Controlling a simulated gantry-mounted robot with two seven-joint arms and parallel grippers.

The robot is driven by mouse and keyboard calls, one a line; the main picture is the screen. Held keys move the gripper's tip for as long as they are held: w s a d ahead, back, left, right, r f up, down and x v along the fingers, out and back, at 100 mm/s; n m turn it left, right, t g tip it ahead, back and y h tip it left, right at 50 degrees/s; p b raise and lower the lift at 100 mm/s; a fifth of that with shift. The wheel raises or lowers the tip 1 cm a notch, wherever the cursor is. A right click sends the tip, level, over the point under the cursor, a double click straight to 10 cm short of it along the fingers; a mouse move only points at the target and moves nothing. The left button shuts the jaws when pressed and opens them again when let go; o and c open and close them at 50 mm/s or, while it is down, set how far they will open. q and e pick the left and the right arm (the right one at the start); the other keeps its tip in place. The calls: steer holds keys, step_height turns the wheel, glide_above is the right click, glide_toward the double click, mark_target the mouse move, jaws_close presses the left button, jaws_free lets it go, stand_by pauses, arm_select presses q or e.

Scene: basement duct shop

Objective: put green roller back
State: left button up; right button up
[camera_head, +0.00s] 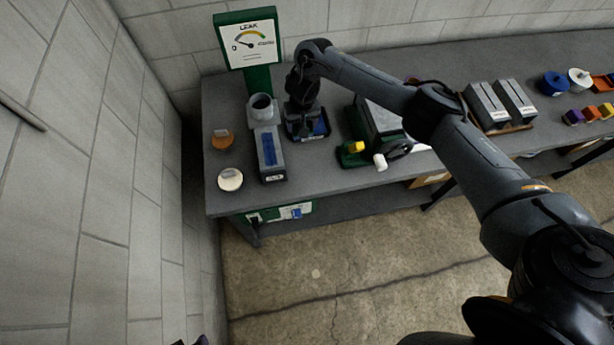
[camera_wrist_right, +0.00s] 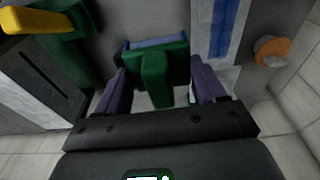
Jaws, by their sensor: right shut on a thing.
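My right gripper (camera_head: 303,122) points down over the workbench, between a grey block with a blue stripe (camera_head: 270,155) and a green-and-grey machine (camera_head: 380,125). In the right wrist view the purple fingers of my right gripper (camera_wrist_right: 160,82) are shut on a green piece (camera_wrist_right: 155,70), which looks like the green roller's handle. A blue-grey edge shows behind the green piece. In the head view the gripper hides most of it, above a dark tray with blue in it (camera_head: 321,128). I cannot tell whether the piece touches the tray.
A grey cup (camera_head: 262,108) stands before the green leak gauge sign (camera_head: 249,42). An orange disc (camera_head: 222,140) and a white disc (camera_head: 230,179) lie at the left. The machine has a yellow knob (camera_head: 355,147). Two grey boxes (camera_head: 487,105) and colored spools (camera_head: 555,84) stand farther right.

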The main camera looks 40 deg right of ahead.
steer(key=s+f+b, duration=0.1)
steer(key=f+b, duration=0.1)
steer(key=f, duration=0.2)
steer(key=s+f+b, duration=0.2)
steer(key=f, duration=0.3)
steer(key=s+f+b, duration=0.1)
steer(key=f+b, duration=0.1)
steer(key=f, duration=0.2)
steer(key=shift+s+f+b, duration=0.15)
steer(key=shift+f+b, duration=0.05)
steer(key=shift+b, duration=0.15)
steer(key=shift+f+b, duration=0.6)
steer(key=shift+f, duration=1.5)
steer(key=shift+f, duration=0.15)
steer(key=o, duration=1.1)
